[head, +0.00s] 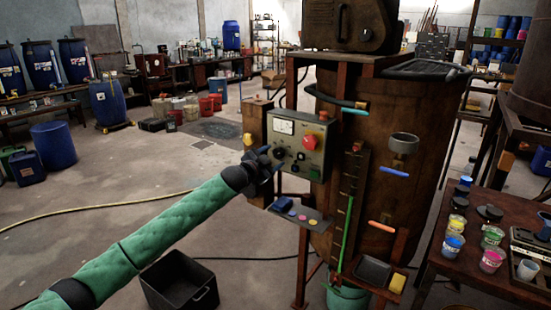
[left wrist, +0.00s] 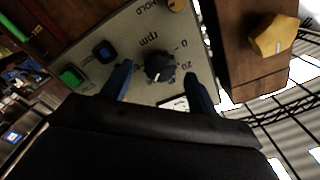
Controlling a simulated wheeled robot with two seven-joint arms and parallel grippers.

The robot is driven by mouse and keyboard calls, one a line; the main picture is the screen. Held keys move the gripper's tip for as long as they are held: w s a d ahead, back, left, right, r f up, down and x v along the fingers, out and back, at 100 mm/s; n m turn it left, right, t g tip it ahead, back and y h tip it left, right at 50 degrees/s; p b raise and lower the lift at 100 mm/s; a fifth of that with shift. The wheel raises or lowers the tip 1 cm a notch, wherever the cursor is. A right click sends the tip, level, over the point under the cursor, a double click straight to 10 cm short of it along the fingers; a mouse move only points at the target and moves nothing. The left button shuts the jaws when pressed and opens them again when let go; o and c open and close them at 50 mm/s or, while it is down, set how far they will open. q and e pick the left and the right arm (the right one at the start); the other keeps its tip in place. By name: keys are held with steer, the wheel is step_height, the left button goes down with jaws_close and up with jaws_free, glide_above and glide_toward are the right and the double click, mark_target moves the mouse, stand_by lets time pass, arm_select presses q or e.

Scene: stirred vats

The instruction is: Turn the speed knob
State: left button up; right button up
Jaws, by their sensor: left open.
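The speed knob (left wrist: 159,67) is a black ridged dial on the grey control panel (head: 313,160), with "rpm", "0" and "20" printed around it in the left wrist view. My left gripper (head: 270,157) is at the left side of the panel in the head view and largely hides the knob there. In the left wrist view its two blue fingers (left wrist: 159,73) are apart, one on each side of the knob. Visible gaps separate the fingers from the knob. How deep they reach along it is hard to tell. My right gripper is out of view.
The panel carries a gauge (head: 284,127), a red button (head: 309,142), and green (left wrist: 72,76) and blue (left wrist: 104,51) buttons close to the fingers. A yellow knob (left wrist: 273,36) sits on a neighbouring brown box. A small shelf (head: 311,222) juts out below. The rusty vat (head: 350,120) stands behind.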

arm_select(q)
steer(key=shift+b+v, duration=0.55)
steer(key=shift+v, duration=2.15)
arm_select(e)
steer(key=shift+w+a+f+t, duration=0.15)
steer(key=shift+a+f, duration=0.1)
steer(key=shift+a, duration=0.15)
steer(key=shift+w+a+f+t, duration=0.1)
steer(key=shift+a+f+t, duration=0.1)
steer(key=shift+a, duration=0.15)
